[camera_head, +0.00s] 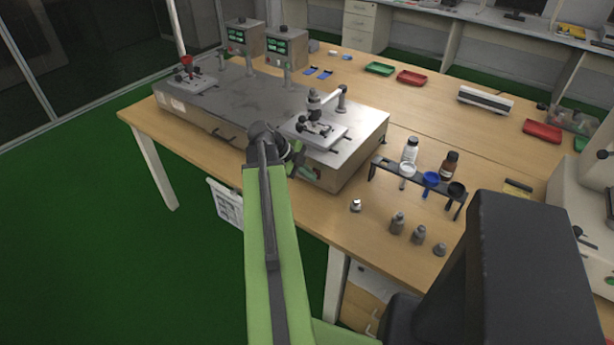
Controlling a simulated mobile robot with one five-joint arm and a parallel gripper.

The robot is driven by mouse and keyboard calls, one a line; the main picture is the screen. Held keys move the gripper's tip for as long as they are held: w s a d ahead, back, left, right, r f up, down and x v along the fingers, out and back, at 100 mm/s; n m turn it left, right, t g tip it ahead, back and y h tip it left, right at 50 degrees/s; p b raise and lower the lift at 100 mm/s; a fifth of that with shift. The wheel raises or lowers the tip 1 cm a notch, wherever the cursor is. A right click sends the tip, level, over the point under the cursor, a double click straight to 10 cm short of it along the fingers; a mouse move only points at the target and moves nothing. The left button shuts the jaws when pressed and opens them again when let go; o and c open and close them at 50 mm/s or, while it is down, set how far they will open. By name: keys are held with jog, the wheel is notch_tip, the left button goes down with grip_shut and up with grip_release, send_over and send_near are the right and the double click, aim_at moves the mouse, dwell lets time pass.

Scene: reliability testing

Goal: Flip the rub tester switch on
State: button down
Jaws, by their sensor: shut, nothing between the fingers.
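The rub tester (360,150) is a long grey metal machine on the wooden table, with a silver top plate and a rubbing arm at its right end. My gripper (299,162) is at the front face of its right half, beyond my dark wrist. The gripper is small in view and partly covered by the wrist; it is shut with nothing held. A small dark detail (312,173) shows on the front face just right of the gripper. I cannot tell whether it is the switch, what position it is in, or whether the gripper touches the face.
Two control boxes with green displays (287,47) stand behind the tester. A black rack (416,181) with cups, bottles, and several metal weights (397,223) stand to the right. Red (411,77) and green trays lie at the back. Green floor is open at left.

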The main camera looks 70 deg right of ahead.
jog(key=shift+w+r, duration=0.15)
jog(key=shift+r, duration=0.05)
jog(key=shift+r+p, duration=0.65)
jog(key=shift+p, duration=0.2)
jog(key=shift+a, duration=0.1)
jog(key=w+a+r+p, duration=0.6)
jog(key=a+r+p, duration=0.1)
jog(key=a, duration=0.1)
jog(key=shift+a, duration=0.3)
jog(key=shift+w, duration=0.1)
